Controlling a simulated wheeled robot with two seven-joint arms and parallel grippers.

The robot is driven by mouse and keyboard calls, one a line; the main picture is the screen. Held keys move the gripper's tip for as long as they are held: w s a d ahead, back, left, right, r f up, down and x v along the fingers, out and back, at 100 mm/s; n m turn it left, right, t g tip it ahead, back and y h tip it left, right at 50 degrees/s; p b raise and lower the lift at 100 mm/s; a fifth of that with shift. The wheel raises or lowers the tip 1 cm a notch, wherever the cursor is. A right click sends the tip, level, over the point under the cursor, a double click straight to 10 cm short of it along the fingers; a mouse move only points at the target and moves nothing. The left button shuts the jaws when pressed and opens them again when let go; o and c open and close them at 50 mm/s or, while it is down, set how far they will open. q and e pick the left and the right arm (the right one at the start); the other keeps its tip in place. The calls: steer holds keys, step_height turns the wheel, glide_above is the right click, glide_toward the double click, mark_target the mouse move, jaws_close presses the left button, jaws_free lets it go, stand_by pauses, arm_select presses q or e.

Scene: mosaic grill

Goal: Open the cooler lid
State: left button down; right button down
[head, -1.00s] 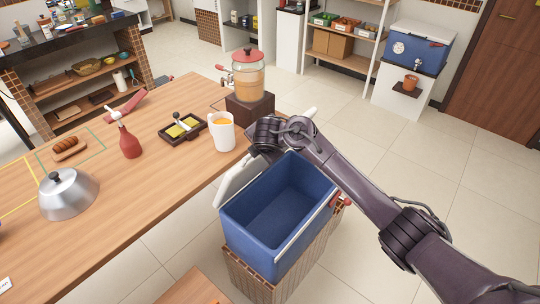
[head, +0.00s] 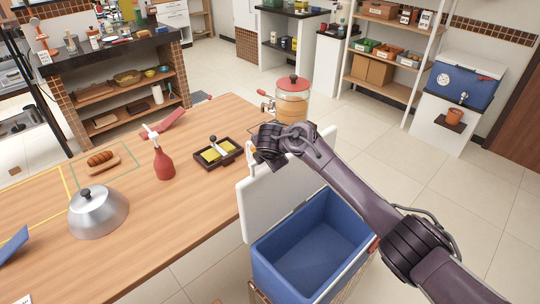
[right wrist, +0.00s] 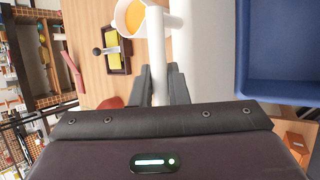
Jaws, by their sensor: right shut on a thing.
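The blue cooler (head: 312,245) stands beside the wooden table with its empty blue inside showing; the inside also shows in the right wrist view (right wrist: 285,40). Its white lid (head: 262,200) is raised, standing steeply along the cooler's table side. In the right wrist view the white lid (right wrist: 205,55) lies beside the fingers. My right gripper (right wrist: 161,85) is shut on a white bar at the lid (right wrist: 161,60), one dark finger on each side. In the head view my right gripper (head: 262,152) is at the lid's top edge, its fingertips mostly hidden. My left gripper is out of view.
On the table (head: 130,265) are a metal dome (head: 98,215), a red bottle (head: 164,163), a dark tray (head: 218,153) and a drink dispenser (head: 292,103). A white cup of orange drink (right wrist: 128,18) is close to my right gripper. Tiled floor right of the cooler is clear.

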steer(key=c, duration=1.4)
jaws_free()
steer(key=shift+f, duration=0.1)
steer(key=v, duration=0.8)
